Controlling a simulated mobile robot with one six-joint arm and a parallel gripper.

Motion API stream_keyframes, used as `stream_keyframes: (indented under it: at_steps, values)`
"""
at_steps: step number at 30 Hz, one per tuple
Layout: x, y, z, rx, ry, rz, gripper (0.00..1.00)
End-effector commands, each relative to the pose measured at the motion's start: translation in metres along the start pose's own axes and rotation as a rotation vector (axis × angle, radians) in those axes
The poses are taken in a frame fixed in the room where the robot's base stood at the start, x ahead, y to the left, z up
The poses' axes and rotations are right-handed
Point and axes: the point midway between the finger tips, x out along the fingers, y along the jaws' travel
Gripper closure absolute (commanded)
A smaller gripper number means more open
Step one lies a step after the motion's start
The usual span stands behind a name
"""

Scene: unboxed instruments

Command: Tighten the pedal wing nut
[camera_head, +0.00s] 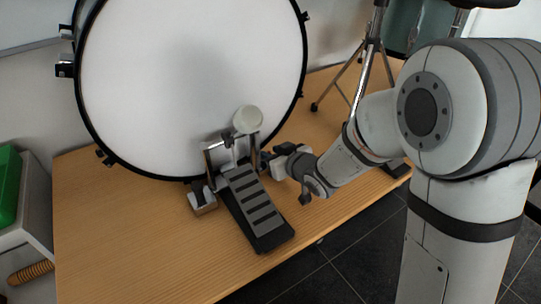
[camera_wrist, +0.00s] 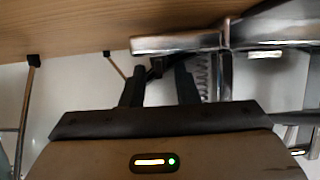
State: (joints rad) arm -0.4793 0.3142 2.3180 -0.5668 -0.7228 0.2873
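The bass drum pedal has a black ribbed footboard (camera_head: 262,224), a metal frame and a round cream beater (camera_head: 248,119) in front of the drum head. My gripper (camera_head: 264,160) is at the right side of the pedal frame, low beside it. In the wrist view my gripper (camera_wrist: 160,76) has its two dark fingers apart. A small dark part, perhaps the wing nut (camera_wrist: 156,66), shows between or just beyond the fingertips; contact cannot be told. Pedal metal bars (camera_wrist: 180,43) and a spring (camera_wrist: 202,75) are close by at the right. In the head view the wing nut is not distinguishable.
The large white bass drum (camera_head: 190,80) stands behind the pedal on a wooden platform (camera_head: 130,240). A chrome tripod stand (camera_head: 367,60) is at the back right. A green box (camera_head: 8,185) is at the left edge. Dark floor tiles lie beyond the platform's front right edge.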

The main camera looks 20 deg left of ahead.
Motion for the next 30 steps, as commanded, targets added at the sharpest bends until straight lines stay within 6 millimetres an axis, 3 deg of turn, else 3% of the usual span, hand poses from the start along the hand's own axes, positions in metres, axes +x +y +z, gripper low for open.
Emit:
stream_keyframes:
  at_steps: [11,21,30]
  values:
    - [0.0078,-0.0002,-0.0002,0.000,0.000,0.000,0.72]
    - [0.0077,-0.0003,-0.0001,0.000,0.000,0.000,1.00]
    - [0.0097,0.0001,0.0020,0.006,0.004,0.027,1.00]
